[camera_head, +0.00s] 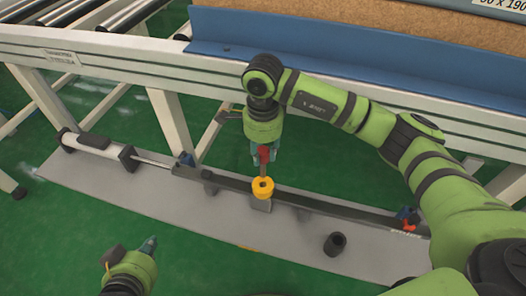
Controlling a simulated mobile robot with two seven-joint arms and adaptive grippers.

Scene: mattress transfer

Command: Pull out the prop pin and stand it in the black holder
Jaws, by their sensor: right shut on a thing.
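The prop pin (263,154) has a red head and a thin shaft. My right gripper (263,152) points down and is shut on its head. The shaft hangs just over the yellow collar (262,194) on the dark bar; I cannot tell whether its tip is inside the collar. The black holder (335,244) is a short, open-topped cup standing on the grey floor plate, to the right of and nearer than the collar. My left gripper (129,251) is at the lower left, with its fingers apart and nothing between them, away from the pin and holder.
The grey floor plate (200,222) carries a white cylinder (92,144) and a long dark bar (325,207). A white conveyor frame (150,61) with legs stands behind. A blue-edged mattress platform (225,33) lies above it. The plate around the holder is clear.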

